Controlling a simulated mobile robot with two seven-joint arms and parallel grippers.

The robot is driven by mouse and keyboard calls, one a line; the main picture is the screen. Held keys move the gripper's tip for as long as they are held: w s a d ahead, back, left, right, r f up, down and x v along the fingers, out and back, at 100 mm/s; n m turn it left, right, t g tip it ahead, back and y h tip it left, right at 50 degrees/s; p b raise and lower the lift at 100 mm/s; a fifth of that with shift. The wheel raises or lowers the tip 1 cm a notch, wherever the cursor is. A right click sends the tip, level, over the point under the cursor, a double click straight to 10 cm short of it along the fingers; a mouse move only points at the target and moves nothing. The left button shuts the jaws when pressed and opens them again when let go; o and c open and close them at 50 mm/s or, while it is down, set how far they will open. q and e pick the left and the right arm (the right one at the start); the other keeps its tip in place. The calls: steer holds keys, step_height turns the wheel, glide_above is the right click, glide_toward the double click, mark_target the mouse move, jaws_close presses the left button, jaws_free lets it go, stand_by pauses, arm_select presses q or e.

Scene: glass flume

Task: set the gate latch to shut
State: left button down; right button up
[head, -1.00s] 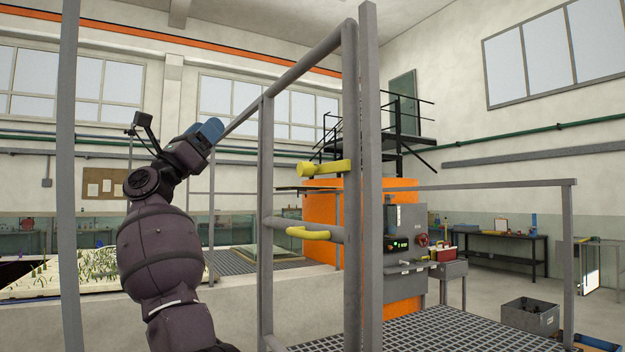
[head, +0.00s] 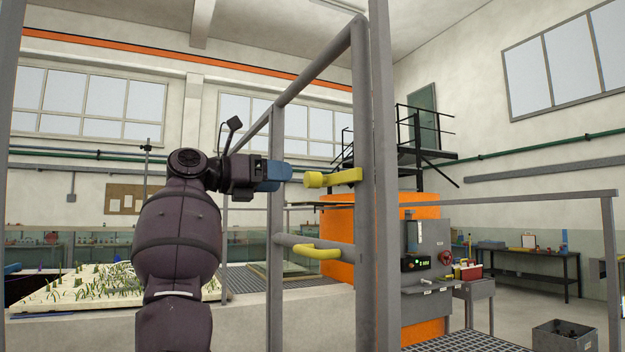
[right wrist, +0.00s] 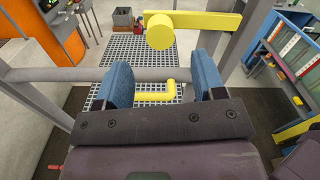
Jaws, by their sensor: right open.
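The yellow gate latch (head: 340,176) is a bar with a round knob, lying about level across the grey gate post at upper right. In the right wrist view the latch knob (right wrist: 160,32) lies ahead of the gap between my blue fingers, beyond their tips. My right gripper (head: 291,172) is open and empty, just left of the knob at about its height. It also shows in the right wrist view (right wrist: 163,66). A yellow pull handle (head: 318,251) sits on the gate's middle rail. My left gripper is not in view.
The grey gate frame (head: 278,215) and tall post (head: 386,200) stand close around the latch. Behind are an orange cabinet (head: 338,240) and a grey control box (head: 428,240). A grated platform (right wrist: 145,55) lies below. A planted bed is at left.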

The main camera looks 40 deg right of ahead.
mark_target(307, 179)
steer(key=p+x, duration=0.1)
steer(key=x, duration=0.7)
steer(key=shift+d, duration=0.1)
